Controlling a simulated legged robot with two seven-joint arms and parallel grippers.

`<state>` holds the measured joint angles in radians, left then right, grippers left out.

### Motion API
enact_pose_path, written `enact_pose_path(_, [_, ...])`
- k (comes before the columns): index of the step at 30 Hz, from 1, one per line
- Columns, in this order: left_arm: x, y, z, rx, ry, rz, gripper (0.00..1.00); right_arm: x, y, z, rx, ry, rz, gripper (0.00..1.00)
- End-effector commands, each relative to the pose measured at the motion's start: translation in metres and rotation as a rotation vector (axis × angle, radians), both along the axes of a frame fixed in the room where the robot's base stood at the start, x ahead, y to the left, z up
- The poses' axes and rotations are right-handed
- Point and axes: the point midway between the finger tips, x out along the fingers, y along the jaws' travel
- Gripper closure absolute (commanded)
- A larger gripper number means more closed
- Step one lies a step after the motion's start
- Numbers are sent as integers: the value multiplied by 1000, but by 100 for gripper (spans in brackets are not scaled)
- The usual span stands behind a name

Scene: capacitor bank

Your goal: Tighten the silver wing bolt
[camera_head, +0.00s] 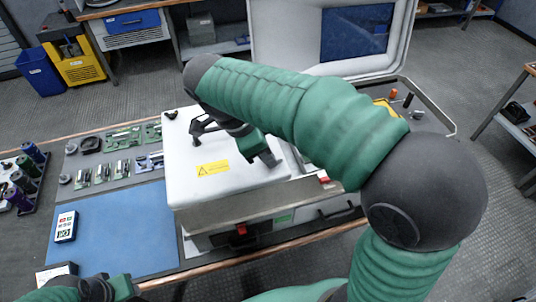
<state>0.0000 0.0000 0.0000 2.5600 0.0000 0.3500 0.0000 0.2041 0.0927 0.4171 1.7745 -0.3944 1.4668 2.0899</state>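A white box-shaped unit (190,175) with a yellow warning label (212,168) stands on the bench in the middle. My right gripper (197,132) is over its top face, near the left side, with dark fingers pointing left and down. I cannot make out whether they are open or shut. No silver wing bolt can be made out; my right arm covers part of the unit's top. A small dark knob (171,114) sits at the unit's far left corner. My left gripper (95,289) is low at the bottom left, partly cut off by the frame edge, its fingers unclear.
A blue mat (120,228) with a small handheld meter (66,226) lies left of the unit. Circuit boards (123,137) lie behind it, and coloured cylinders (24,183) stand at far left.

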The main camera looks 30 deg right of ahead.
Motion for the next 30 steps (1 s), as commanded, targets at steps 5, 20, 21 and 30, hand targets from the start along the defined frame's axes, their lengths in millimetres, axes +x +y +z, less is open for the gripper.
enact_pose_path(5, [0,0,0,0,0,0,63,0,1,-2,4,2,-23,100])
enact_pose_path(20, [0,0,0,0,0,0,63,0,1,-2,4,3,-25,79])
enact_pose_path(21, [0,0,0,0,0,0,63,0,1,-2,4,2,-25,74])
enact_pose_path(30, [0,0,0,0,0,0,63,0,1,0,2,0,-24,70])
